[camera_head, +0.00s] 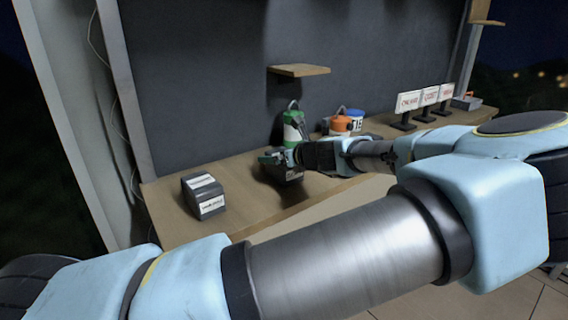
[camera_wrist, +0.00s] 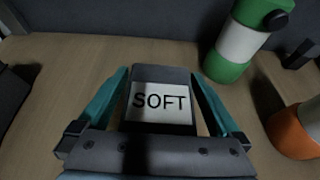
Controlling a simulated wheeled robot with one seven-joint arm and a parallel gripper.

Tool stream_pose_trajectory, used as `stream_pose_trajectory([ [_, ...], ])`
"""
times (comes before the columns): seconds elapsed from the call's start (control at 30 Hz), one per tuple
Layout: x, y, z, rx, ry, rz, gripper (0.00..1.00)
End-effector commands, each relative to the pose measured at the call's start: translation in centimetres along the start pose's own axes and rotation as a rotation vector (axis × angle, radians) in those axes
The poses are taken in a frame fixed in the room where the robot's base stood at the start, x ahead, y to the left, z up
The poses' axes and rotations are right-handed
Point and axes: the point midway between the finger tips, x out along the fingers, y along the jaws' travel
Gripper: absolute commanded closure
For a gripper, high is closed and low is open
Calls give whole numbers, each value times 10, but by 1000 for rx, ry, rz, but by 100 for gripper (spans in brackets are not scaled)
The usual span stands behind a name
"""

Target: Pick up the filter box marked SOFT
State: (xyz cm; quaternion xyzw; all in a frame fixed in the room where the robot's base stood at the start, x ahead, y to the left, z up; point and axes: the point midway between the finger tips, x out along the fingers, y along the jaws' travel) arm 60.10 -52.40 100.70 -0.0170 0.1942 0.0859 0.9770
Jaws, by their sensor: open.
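The filter box marked SOFT (camera_wrist: 160,78) is a dark grey box with a white label, standing on the wooden bench. In the wrist view it sits between the two teal fingers of my gripper (camera_wrist: 160,110), which are open, one along each side. A narrow gap shows beside the box on both sides near the fingertips; I cannot tell whether either finger touches it. In the head view my gripper (camera_head: 272,158) is low over the bench, and the box (camera_head: 283,174) is mostly hidden by the gripper and dark shading.
A green and white bottle (camera_head: 292,128) stands just behind the gripper. Orange (camera_head: 341,124) and blue-white (camera_head: 356,119) containers stand to the right. A grey box with white labels (camera_head: 204,195) is left on the bench (camera_head: 165,222). Several sign stands (camera_head: 408,103) are far right. A small shelf (camera_head: 299,70) juts out above.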

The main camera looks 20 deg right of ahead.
Motion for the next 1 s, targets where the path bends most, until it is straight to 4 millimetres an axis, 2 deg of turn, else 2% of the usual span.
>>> stream_pose_trajectory([
  [0.2,0,0,-1,0,0,-1,2],
  [0.9,0,0,0,0,0,0,81],
  [0.97,0,0,0,0,0,0,88],
  [1.0,0,0,0,0,0,-1,88],
])
